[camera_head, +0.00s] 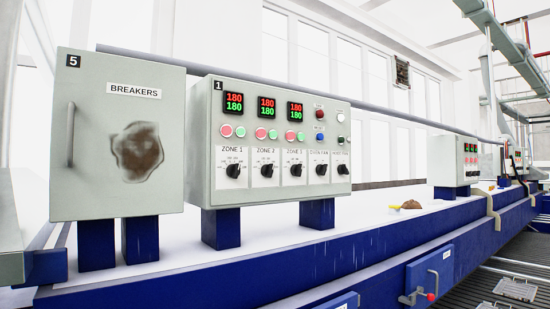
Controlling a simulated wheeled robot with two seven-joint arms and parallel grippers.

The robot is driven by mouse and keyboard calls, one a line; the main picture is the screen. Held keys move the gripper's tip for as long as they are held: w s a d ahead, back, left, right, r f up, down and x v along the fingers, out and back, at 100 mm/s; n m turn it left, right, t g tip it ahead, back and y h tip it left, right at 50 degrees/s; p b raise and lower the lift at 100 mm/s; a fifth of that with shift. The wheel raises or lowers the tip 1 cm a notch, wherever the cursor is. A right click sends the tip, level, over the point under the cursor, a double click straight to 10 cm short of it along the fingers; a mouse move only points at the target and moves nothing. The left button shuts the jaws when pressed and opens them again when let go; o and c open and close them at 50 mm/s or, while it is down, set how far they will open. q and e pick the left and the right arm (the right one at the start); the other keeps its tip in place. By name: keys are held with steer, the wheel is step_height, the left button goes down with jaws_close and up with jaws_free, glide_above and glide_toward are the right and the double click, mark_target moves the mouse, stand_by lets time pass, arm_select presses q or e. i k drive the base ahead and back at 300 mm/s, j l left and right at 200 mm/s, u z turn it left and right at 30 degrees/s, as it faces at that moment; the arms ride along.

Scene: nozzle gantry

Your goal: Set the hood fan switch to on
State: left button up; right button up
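The control panel (271,190) is a pale grey box marked 1, standing on blue legs. The hood fan switch (342,169) is the small black rotary knob at the right end of its bottom row, under a label that seems to read HOOD FAN. Its pointer direction is too small to tell. The oven fan knob (321,170) sits just left of it, and the zone 3 knob (296,170) is further left. Neither of my grippers is in view, and nothing covers the switch.
A breaker cabinet (85,160) marked 5, with a brown stain, stands left of the panel. A long blue beam (330,250) runs below. A brown heap (411,204) and smaller panels (456,158) are to the right. The space before the panel looks clear.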

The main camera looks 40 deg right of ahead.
mark_target(342, 170)
steer(key=z, duration=1.6)
